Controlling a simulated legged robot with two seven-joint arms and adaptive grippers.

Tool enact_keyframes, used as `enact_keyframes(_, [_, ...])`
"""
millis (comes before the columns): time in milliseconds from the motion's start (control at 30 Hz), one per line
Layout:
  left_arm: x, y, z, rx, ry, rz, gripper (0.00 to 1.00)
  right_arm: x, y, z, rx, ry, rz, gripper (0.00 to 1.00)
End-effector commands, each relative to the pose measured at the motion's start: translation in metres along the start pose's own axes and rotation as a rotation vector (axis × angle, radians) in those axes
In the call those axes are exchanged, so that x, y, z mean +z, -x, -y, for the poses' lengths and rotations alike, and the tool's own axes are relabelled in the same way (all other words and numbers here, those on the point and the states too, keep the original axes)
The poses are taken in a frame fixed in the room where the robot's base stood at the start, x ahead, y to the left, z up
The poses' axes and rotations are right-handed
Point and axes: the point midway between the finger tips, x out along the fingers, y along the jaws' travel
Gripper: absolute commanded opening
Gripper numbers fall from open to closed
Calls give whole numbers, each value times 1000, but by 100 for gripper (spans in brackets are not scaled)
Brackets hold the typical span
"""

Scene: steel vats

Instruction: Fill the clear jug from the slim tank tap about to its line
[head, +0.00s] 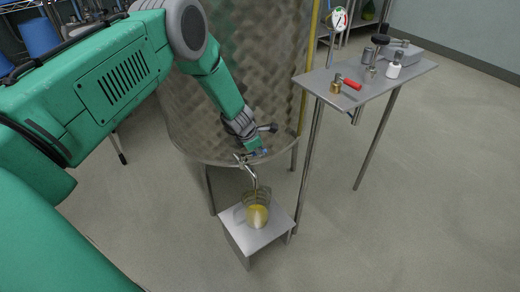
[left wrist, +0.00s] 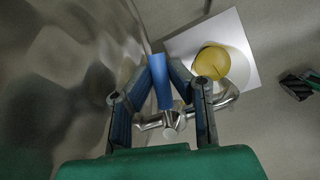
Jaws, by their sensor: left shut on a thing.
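The clear jug (head: 257,211) stands upright on a small grey stand, with yellow liquid in its lower part. Its fill line is too small to make out. The slim tank (head: 235,70) is a steel vat on legs behind it. The tap (head: 250,176) comes out low on the tank, with its spout over the jug. My left gripper (head: 257,150) is at the tap, its fingers shut on the blue tap handle (left wrist: 162,82). The jug also shows in the left wrist view (left wrist: 212,62), below and beyond the tap.
The small stand (head: 243,238) holds the jug close in front of the tank legs. A tall narrow steel table (head: 375,90) with fittings, a red-handled valve (head: 350,83) and a white bottle (head: 393,70) stands to the right. The floor on the right is clear.

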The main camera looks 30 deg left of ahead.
Motion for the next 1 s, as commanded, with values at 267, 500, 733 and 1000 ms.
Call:
enact_keyframes(267, [6, 0, -2, 4, 0, 9, 18, 0, -1, 0, 0, 0, 1, 35])
enact_keyframes(500, [4, 0, -2, 4, 0, 6, 35, 0, -1, 0, 0, 0, 1, 35])
enact_keyframes(733, [3, 7, -3, 4, 2, 6, 35, 2, 0, 0, 0, 0, -2, 35])
enact_keyframes(1000, [4, 58, -3, 4, 2, 8, 35, 2, 0, 0, 0, 0, -3, 35])
